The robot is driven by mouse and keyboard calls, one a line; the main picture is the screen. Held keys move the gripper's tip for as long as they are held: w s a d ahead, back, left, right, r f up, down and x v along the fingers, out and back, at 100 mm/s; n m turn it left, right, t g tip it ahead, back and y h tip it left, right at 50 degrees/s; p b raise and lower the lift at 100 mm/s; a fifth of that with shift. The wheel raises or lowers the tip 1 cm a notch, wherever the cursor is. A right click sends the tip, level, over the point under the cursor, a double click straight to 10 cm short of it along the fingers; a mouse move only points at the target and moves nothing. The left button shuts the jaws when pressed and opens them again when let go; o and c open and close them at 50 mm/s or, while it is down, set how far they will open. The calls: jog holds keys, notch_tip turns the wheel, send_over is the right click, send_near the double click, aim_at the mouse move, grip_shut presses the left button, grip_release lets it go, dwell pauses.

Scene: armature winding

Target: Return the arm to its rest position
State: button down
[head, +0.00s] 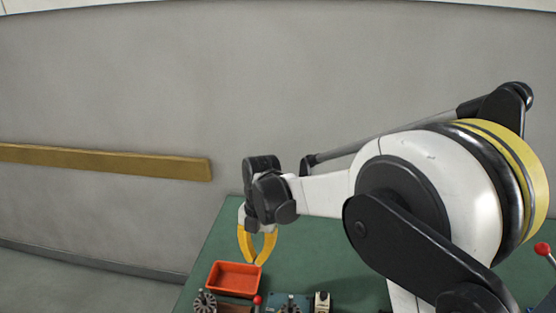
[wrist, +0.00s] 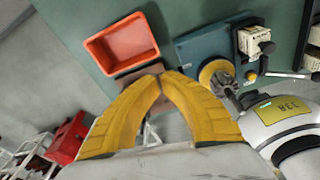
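My arm stretches from the right of the head view toward the left, above the green table. My gripper (head: 258,262) points down with its two yellow fingers bowed out and their tips together. In the wrist view the fingertips (wrist: 160,72) also meet, with nothing visible between them. In the head view the tips are close to the far right corner of an orange tray (head: 233,279). The tray looks empty in the wrist view (wrist: 122,42). Whether the tips touch anything below is hard to tell.
The green table (head: 330,265) has bare room to the right of the tray. Along the bottom stand a dark slotted part (head: 204,302), a blue-based device (wrist: 212,60) and a small cream block (head: 322,301). A red-knobbed lever (head: 542,249) is at far right. A grey wall stands behind.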

jog(key=s+d+r+m+t, duration=0.2)
jog(key=s+d+r+m, duration=0.1)
jog(key=d+r+m, duration=0.4)
jog(key=s+d+r+m+t, duration=0.2)
jog(key=s+d+r+m, duration=0.15)
jog(key=d+m, duration=0.55)
jog(key=s+d+m+t+b, duration=0.1)
jog(key=s+d+m+t, duration=0.3)
jog(key=s+d+m, duration=0.5)
jog(key=d+m, duration=0.2)
jog(key=m, duration=0.5)
jog(key=shift+s+d+m+h+b, duration=0.25)
jog(key=shift+s+m+h+b, duration=0.05)
jog(key=shift+s+h+b, duration=0.1)
